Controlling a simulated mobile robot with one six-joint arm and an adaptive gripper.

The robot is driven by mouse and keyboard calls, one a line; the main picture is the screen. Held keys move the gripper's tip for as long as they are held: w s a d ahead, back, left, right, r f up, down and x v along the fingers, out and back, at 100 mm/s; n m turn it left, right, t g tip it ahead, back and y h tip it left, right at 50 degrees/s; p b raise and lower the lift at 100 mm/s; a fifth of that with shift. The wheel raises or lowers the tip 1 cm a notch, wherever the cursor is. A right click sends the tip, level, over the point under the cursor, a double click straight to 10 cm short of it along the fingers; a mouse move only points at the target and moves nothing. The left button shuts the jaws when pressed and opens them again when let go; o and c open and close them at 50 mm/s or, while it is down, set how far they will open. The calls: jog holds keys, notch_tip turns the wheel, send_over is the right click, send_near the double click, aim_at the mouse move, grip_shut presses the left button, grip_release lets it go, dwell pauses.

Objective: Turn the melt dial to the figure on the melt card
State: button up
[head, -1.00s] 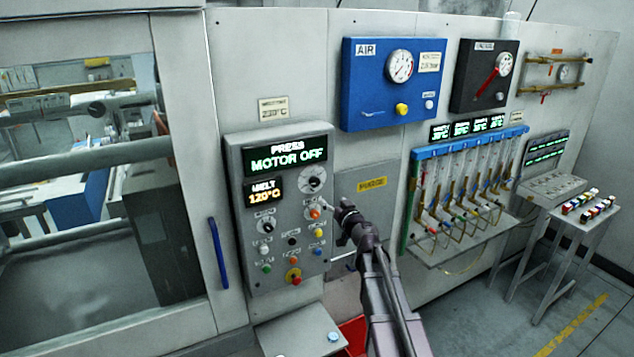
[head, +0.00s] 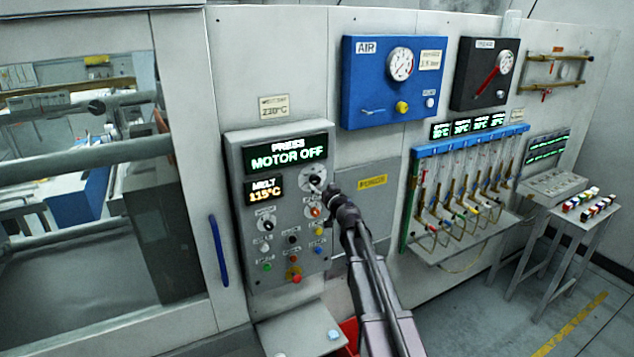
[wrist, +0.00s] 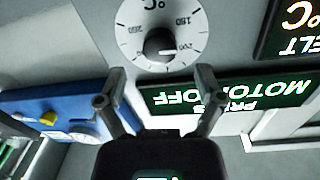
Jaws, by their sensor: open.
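The melt dial (head: 313,178) is a white disc with a black knob at the upper right of the press panel. In the wrist view the dial (wrist: 135,38) is at the top, its scale turned round. The melt display (head: 264,191) reads about 115°C in amber. The melt card (head: 273,107) above the panel appears to read 220°C, in small blurred print. My gripper (head: 328,188) is just below and right of the dial. In the wrist view my gripper (wrist: 161,82) is open and empty, its fingertips apart below the knob (wrist: 159,41). I cannot tell whether they touch the dial face.
The display above reads MOTOR OFF (head: 289,157). Several other knobs and buttons crowd the panel below the dial, including a red button (head: 295,276). A blue AIR panel (head: 365,108) is at the upper right. A blue handle (head: 218,253) is left of the panel.

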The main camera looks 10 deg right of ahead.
aim_at(316, 181)
jog(key=shift+x, duration=2.45)
